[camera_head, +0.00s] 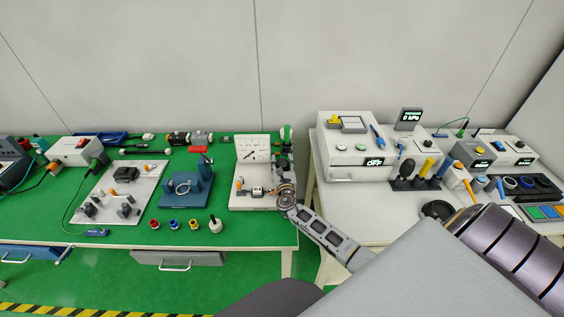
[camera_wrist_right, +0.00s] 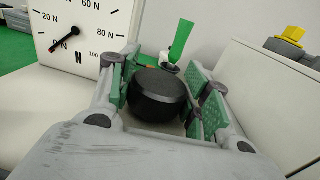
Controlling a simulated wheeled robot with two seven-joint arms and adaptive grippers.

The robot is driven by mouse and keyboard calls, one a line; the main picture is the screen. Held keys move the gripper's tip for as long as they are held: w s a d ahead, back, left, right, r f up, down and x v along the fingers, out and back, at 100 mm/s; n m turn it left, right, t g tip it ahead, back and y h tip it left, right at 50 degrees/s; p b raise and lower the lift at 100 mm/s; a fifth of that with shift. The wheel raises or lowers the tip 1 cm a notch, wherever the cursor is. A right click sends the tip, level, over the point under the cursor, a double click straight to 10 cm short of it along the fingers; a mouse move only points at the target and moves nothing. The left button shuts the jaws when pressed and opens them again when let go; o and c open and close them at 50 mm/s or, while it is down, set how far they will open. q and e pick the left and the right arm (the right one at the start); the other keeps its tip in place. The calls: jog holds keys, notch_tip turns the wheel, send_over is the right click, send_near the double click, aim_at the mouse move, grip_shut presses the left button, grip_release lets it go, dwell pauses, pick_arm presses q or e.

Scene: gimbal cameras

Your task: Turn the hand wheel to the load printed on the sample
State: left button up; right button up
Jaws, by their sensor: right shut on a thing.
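A white tester (camera_head: 252,148) stands at the right end of the green bench, with a dial on its face. In the right wrist view the dial (camera_wrist_right: 80,28) is marked in N up to 100, and its black needle points lower left, at the zero end. My right gripper (camera_wrist_right: 160,98) is shut around a round black hand wheel (camera_wrist_right: 158,92), with green pads on both sides of it. In the head view this gripper (camera_head: 282,158) hides the wheel. A small pale block (camera_head: 257,190), possibly the sample, is on the tester's base; I cannot read any print. My left gripper is out of view.
A blue fixture (camera_head: 186,188) and a pale plate (camera_head: 118,192) with small parts lie left of the tester. Several small colored pieces line the bench front. A white table (camera_head: 350,205) with instruments (camera_head: 355,150) stands close to the right, beyond a narrow gap.

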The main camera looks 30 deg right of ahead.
jog(key=shift+m+g+h, duration=0.8)
jog(key=shift+m+h, duration=0.2)
jog(key=shift+h, duration=0.4)
jog(key=o, duration=1.1)
jog(key=shift+c, duration=0.2)
jog(key=shift+s+a, duration=0.1)
jog(key=shift+v, duration=5.9)
jog(key=shift+a, duration=0.15)
